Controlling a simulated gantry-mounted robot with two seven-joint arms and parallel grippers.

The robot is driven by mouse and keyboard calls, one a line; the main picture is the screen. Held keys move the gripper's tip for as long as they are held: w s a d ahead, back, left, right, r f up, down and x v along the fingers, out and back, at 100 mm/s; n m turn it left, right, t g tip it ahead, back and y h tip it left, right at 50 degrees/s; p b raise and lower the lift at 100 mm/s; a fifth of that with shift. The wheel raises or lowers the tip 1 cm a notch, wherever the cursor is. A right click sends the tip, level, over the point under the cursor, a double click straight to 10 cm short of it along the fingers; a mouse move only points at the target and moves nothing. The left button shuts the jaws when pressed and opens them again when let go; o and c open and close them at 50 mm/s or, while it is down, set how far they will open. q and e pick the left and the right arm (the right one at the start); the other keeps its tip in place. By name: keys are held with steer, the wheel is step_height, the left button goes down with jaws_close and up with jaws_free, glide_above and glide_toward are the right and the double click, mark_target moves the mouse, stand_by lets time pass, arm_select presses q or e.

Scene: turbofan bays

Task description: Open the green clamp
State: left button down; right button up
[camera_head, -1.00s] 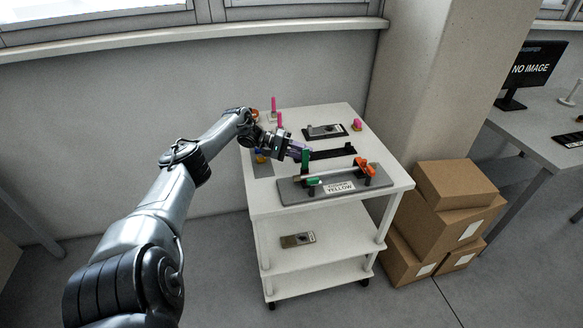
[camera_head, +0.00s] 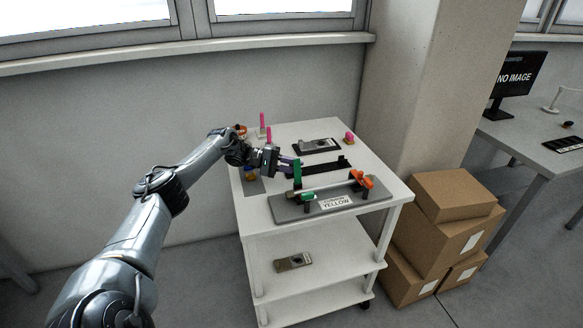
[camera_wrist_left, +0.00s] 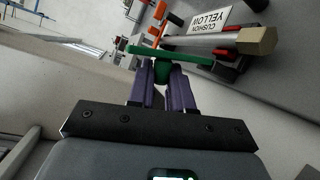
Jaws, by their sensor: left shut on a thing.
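The green clamp (camera_head: 298,173) is at the left end of a grey fixture plate on the white cart. Its green lever stands upright in the head view, with a lower green part (camera_head: 308,196) at the fixture. In the left wrist view the green lever (camera_wrist_left: 185,56) runs across the fingertips. My left gripper (camera_head: 289,163) is shut on the green clamp's lever; its purple fingers (camera_wrist_left: 161,76) lie on either side of a green part. My right gripper is not in view.
A black bracket (camera_head: 325,169), a dark tray (camera_head: 317,146) and pink pegs (camera_head: 263,120) stand behind. Boxes (camera_head: 455,235) are stacked right of the cart.

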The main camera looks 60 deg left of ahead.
arm_select(q)
steer(key=shift+f, duration=0.1)
steer(key=c, duration=1.4)
jaws_free()
steer(key=shift+o, duration=0.3)
steer(key=shift+w+d, duration=0.15)
steer(key=shift+w, duration=0.1)
steer(key=v, duration=1.1)
